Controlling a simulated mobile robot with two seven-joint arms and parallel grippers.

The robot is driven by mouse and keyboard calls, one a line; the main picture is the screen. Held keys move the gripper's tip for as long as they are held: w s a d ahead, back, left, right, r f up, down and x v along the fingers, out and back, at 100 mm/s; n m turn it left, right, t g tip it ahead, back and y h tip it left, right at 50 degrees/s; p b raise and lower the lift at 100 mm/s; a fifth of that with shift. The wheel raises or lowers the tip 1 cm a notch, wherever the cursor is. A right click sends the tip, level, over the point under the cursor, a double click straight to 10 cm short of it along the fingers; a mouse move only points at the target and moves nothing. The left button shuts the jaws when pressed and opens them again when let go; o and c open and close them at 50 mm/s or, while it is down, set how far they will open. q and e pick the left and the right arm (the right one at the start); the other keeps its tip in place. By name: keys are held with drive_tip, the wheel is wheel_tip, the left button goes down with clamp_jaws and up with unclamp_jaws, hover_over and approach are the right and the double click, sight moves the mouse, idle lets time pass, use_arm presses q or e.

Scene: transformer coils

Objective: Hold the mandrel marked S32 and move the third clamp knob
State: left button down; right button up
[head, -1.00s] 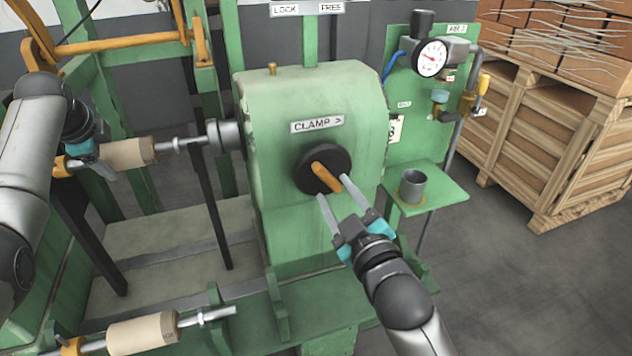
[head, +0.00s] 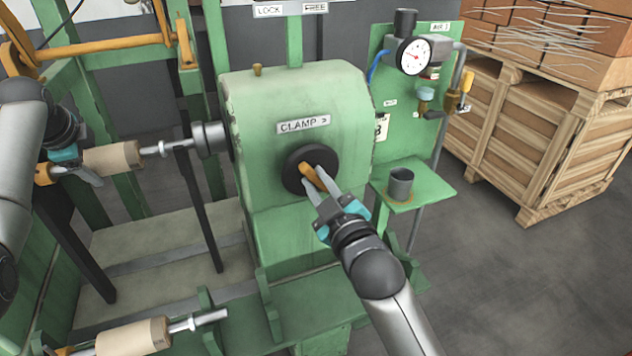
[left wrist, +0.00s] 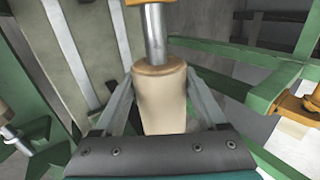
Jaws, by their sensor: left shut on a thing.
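The upper mandrel (head: 113,158) is a tan cylinder on a metal shaft, level, left of the green clamp housing. My left gripper (head: 80,165) is shut on its left end; the left wrist view shows the tan mandrel (left wrist: 160,100) between the two fingers (left wrist: 160,115). I cannot read a mark on it. The clamp knob (head: 313,177) is a black disc with an orange handle on the housing front, under a "CLAMP >" label (head: 303,124). My right gripper (head: 316,180) has its fingers on either side of the orange handle; whether they press on it is unclear.
A second tan mandrel (head: 133,338) lies lower left, its small mark unreadable. A grey cup (head: 401,183) stands on the green side shelf (head: 430,186), below a pressure gauge (head: 414,56). Wooden crates (head: 550,130) stand at right. Floor at lower right is clear.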

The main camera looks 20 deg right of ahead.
clamp_jaws()
drive_tip(key=shift+f, duration=0.1)
drive_tip(key=shift+m, duration=0.4)
drive_tip(key=shift+a+f, duration=0.1)
drive_tip(key=shift+f, duration=0.05)
idle(0.8)
drive_tip(key=o, duration=0.5)
unclamp_jaws()
drive_tip(key=shift+s+r, duration=0.1)
drive_tip(key=shift+r, duration=0.1)
